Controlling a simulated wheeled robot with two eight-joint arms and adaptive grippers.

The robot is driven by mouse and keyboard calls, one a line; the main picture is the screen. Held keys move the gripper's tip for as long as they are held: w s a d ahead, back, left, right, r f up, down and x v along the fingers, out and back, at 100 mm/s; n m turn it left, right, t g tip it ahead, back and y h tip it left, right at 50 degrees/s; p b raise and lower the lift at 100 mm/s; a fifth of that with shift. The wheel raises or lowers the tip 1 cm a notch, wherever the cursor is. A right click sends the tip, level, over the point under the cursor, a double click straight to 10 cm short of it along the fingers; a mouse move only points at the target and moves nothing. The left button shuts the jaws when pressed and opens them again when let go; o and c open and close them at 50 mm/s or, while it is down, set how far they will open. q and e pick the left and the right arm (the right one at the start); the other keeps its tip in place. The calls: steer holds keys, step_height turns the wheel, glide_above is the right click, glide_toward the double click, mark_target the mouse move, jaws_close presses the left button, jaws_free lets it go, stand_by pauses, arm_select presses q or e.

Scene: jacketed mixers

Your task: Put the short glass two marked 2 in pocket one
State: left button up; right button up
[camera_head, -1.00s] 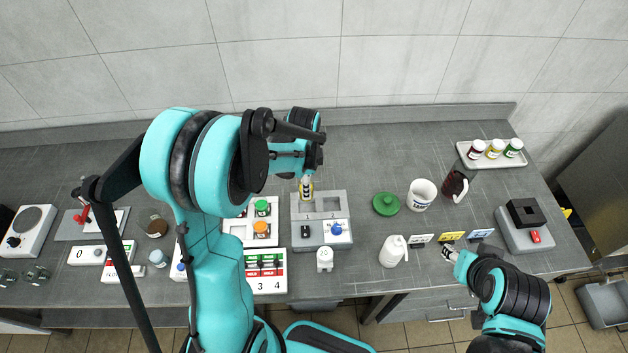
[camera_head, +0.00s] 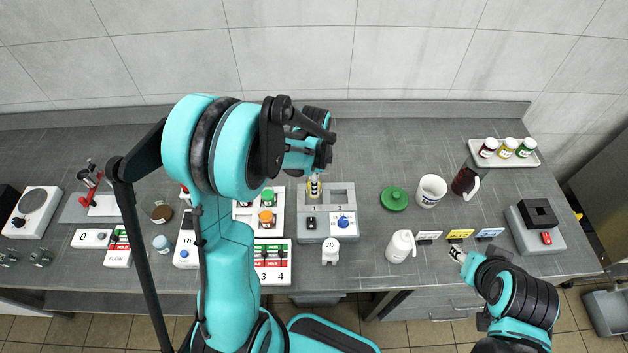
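Pocket 2 (camera_head: 341,195) is empty. My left gripper (camera_head: 314,186) points down at pocket one, the left opening. A small yellowish glass (camera_head: 315,193) shows at its fingertips, in or just over that pocket. I cannot read a 2 on it, nor tell whether it is seated or whether the fingers grip it. My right gripper (camera_head: 457,254) is low at the right, by the yellow card (camera_head: 460,234); its opening is too small to judge.
A green lid (camera_head: 394,199), white mug (camera_head: 431,190) and dark jug (camera_head: 465,182) stand right of the block. A white bottle (camera_head: 400,246) is nearer the front. A tray (camera_head: 522,158) holds three jars.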

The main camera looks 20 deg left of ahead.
arm_select(q)
steer(key=shift+f+b, duration=1.9)
steer(key=shift+f, duration=0.35)
steer(key=o, duration=1.8)
steer(key=shift+r, duration=0.15)
steer(key=shift+r+p, duration=2.2)
steer(key=shift+r, duration=0.7)
